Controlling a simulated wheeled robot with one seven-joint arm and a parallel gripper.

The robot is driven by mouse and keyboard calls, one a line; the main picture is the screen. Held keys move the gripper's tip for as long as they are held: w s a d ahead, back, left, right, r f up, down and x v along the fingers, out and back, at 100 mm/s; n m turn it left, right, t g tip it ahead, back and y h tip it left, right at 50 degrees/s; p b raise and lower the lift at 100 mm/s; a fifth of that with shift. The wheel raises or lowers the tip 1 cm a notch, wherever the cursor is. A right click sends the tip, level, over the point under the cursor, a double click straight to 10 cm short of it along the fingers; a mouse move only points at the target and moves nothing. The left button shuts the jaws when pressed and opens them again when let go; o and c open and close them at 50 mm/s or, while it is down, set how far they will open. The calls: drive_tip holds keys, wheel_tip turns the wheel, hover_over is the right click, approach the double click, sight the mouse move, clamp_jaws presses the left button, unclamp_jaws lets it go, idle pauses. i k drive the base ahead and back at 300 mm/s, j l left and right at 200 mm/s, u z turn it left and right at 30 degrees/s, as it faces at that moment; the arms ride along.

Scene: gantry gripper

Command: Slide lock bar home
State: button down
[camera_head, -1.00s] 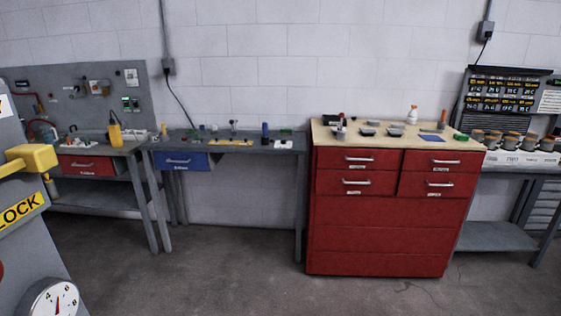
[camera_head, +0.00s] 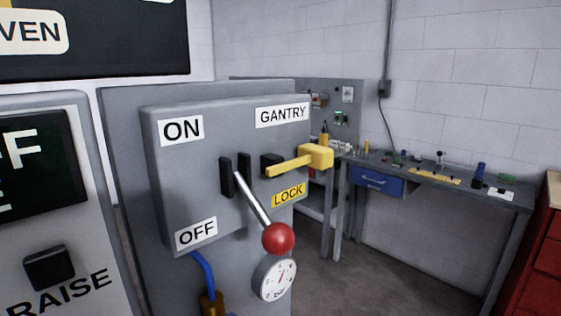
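The yellow lock bar (camera_head: 292,166) is on the right side of the grey gantry switch box (camera_head: 180,150), above a yellow LOCK label (camera_head: 288,194). Its thick block end sticks out to the right past the box edge, and its thin end reaches left to a dark bracket (camera_head: 271,163). A lever with a red ball knob (camera_head: 278,238) slopes down and right from a dark slot in the box, toward the OFF end. The bar's thin end is apart from the lever. My gripper is not in view.
A round pressure gauge (camera_head: 274,278) sits below the knob. A control panel with a RAISE button (camera_head: 48,267) stands at left. A workbench with a blue drawer (camera_head: 377,181) is behind at right, beside a red cabinet (camera_head: 541,258). Grey floor (camera_head: 385,272) shows between.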

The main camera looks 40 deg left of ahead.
sight(317, 157)
drive_tip(key=u, duration=1.15)
drive_tip(key=z, duration=0.25)
